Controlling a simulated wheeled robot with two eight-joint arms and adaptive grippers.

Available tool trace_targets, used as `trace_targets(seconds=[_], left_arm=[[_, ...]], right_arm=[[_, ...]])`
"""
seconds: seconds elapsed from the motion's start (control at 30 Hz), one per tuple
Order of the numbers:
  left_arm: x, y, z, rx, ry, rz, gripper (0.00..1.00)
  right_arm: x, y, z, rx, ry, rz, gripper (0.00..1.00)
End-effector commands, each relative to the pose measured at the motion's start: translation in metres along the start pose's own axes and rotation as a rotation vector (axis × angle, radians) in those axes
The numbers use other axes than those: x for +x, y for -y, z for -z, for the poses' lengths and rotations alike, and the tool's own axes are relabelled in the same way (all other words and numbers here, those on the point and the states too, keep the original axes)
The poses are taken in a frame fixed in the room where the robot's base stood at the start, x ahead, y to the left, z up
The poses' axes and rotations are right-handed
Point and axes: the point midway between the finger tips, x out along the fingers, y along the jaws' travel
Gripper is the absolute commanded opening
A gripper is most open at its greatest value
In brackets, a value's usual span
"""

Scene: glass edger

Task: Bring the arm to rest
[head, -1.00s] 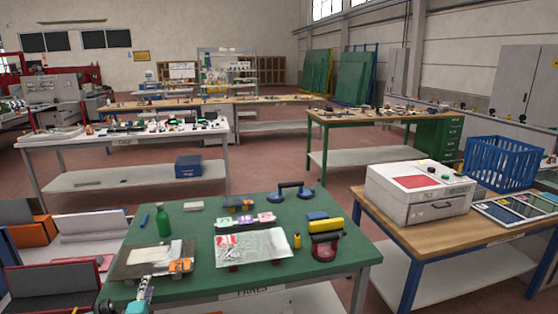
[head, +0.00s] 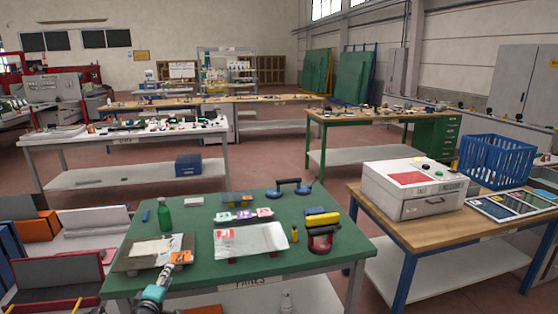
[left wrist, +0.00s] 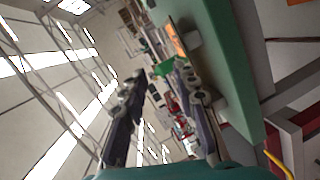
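My left gripper (head: 168,272) shows at the bottom left of the head view, at the front edge of the green-topped table (head: 210,275). In the left wrist view its two fingers (left wrist: 160,73) stand apart with nothing held between them. The table's green edge (left wrist: 225,75) runs close beside the fingers there. An orange piece (head: 181,257) lies on a dark board (head: 130,264) just beyond the gripper in the head view; I cannot tell the exact gap. My right gripper is in neither view.
The table holds a green bottle (head: 164,216), a clear-wrapped packet (head: 250,240), a suction lifter (head: 289,187) and a red-and-black tool (head: 321,238). A wooden bench (head: 480,218) with a white box stands to the right. Bins (head: 60,275) crowd the left.

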Motion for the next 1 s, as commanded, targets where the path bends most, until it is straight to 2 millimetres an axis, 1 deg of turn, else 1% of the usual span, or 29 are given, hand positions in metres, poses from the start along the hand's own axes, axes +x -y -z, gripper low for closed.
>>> trace_targets(seconds=[0.03,0.07,0.17,0.2,0.27,0.3,0.37,0.43,0.47,0.5,0.57,0.6,0.67,0.7,0.8,0.9,1.0], left_arm=[[-0.007,-0.011,-0.011,0.039,0.027,0.012,0.29],[-0.012,-0.016,-0.017,0.066,0.043,0.02,0.29],[-0.033,-0.036,-0.044,0.176,0.112,0.055,0.29],[-0.044,-0.043,-0.057,0.23,0.145,0.072,0.29],[-0.065,-0.053,-0.075,0.318,0.197,0.1,0.29],[-0.079,-0.058,-0.088,0.375,0.232,0.118,0.29],[-0.102,-0.062,-0.104,0.464,0.282,0.146,0.29],[-0.131,-0.064,-0.122,0.568,0.339,0.179,0.29],[-0.144,-0.063,-0.128,0.611,0.363,0.194,0.29],[-0.162,-0.062,-0.137,0.669,0.395,0.213,0.29],[-0.188,-0.057,-0.147,0.755,0.44,0.242,0.29],[-0.207,-0.053,-0.153,0.815,0.47,0.262,0.29],[-0.234,-0.044,-0.161,0.901,0.513,0.292,0.29],[-0.251,-0.037,-0.164,0.957,0.54,0.312,0.29],[-0.291,-0.019,-0.168,1.085,0.599,0.36,0.29],[-0.32,-0.003,-0.168,1.185,0.643,0.401,0.29],[-0.339,0.009,-0.167,1.25,0.669,0.428,0.29]], right_arm=[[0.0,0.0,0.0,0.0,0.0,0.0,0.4],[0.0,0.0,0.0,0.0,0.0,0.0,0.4],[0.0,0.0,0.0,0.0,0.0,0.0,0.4],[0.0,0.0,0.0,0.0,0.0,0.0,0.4],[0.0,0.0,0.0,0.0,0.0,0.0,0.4],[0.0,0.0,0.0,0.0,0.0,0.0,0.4],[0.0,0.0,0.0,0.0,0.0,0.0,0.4],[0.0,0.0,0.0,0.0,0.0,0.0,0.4],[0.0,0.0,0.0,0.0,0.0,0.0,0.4],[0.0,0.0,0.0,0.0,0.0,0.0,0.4],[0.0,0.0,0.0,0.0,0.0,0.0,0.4],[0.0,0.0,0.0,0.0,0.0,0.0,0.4],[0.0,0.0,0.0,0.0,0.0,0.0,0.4],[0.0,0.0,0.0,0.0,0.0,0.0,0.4],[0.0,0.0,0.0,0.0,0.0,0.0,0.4],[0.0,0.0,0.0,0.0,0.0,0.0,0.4],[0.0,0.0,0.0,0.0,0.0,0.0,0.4]])
